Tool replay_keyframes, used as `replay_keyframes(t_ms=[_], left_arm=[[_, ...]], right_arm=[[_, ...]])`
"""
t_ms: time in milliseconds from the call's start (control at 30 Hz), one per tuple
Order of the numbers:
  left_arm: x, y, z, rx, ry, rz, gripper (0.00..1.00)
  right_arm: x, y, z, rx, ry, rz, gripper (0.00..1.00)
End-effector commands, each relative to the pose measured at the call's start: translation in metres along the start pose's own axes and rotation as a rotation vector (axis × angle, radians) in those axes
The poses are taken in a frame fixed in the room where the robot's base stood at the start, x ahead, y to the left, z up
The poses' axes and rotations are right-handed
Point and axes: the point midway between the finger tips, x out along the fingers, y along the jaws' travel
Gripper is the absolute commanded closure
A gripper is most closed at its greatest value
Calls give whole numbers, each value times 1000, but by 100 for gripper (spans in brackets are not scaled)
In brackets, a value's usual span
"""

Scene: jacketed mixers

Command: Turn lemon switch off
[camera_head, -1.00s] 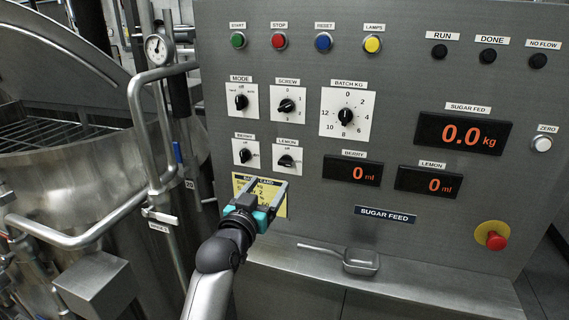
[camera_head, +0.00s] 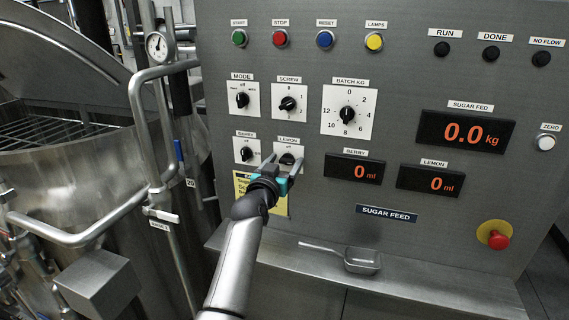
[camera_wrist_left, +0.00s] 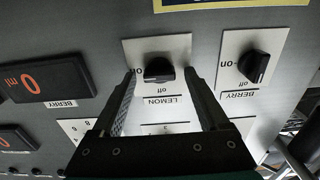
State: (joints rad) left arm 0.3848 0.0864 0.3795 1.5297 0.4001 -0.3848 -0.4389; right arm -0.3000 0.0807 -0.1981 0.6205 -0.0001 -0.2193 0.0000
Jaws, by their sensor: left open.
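The lemon switch (camera_head: 287,158) is a black knob on a white plate, low on the left part of the grey panel. In the left wrist view, which shows the panel upside down, the lemon switch (camera_wrist_left: 158,70) has its bar lying crosswise, level with the "on" mark; "off" is at right angles to it. My left gripper (camera_head: 284,163) is open in front of this plate. In the left wrist view my left gripper (camera_wrist_left: 160,76) has one finger on each side of the knob; I cannot tell whether they touch it. My right gripper is not in view.
The berry switch (camera_head: 245,153) is close on the left, with the mode (camera_head: 242,100) and screw (camera_head: 288,104) knobs above. A yellow notice (camera_head: 280,206) is below. A metal scoop (camera_head: 360,260) lies on the ledge. A steel vessel with pipes (camera_head: 80,170) stands left.

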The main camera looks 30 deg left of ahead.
Motion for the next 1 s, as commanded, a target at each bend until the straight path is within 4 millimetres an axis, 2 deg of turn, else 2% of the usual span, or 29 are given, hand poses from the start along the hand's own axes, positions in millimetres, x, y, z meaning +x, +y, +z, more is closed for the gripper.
replay_keyframes(t_ms=[267,900,1000], left_arm=[[1,0,0,0,0,0,24],[0,0,0,0,-1,0,96],[0,0,0,0,-1,0,100]], right_arm=[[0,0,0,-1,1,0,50],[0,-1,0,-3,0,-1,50],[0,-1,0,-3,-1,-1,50]])
